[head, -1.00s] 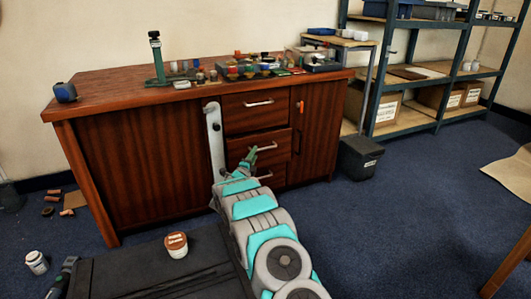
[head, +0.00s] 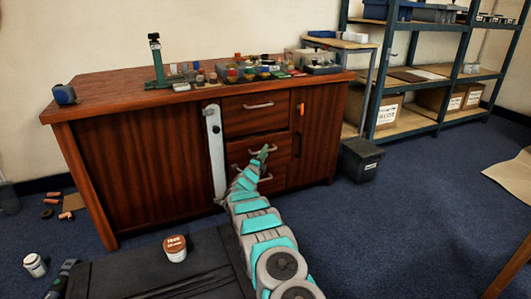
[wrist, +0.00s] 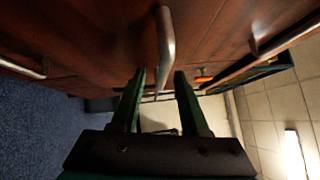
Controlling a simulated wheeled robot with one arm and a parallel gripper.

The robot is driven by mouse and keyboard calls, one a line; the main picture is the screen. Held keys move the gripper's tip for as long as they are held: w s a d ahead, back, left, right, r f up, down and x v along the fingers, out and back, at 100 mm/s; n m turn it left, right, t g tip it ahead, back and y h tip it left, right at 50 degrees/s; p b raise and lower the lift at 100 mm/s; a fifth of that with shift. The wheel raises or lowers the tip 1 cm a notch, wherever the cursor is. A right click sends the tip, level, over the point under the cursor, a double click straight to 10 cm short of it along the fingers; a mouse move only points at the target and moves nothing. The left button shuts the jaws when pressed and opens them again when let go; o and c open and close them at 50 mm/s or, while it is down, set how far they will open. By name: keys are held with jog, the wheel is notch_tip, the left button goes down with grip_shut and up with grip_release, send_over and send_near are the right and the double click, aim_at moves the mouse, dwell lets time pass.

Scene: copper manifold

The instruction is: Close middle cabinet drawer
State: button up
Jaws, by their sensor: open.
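The dark wood cabinet (head: 150,160) has a column of three drawers near its middle. The middle drawer (head: 240,153) seems to stand slightly proud of the front, but how far is hard to tell. My gripper (head: 264,152) is open and empty at this drawer's front, covering part of its face and handle. In the wrist view, my gripper (wrist: 161,78) has its two dark green fingers pointing along the drawer fronts. A metal bar handle (wrist: 165,45) lies just beyond and between the fingertips. Contact with it cannot be told.
The upper drawer (head: 240,115) looks shut, and the lower drawer (head: 272,182) is partly hidden by my arm. Many small items and a green stand (head: 157,65) are on the cabinet top. A black bin (head: 361,160) stands at right.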

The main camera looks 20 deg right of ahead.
jog(key=shift+w+d+r, duration=0.2)
jog(key=shift+w+d, duration=0.2)
jog(key=shift+w, duration=0.05)
grip_shut()
dwell(0.3)
dwell(1.1)
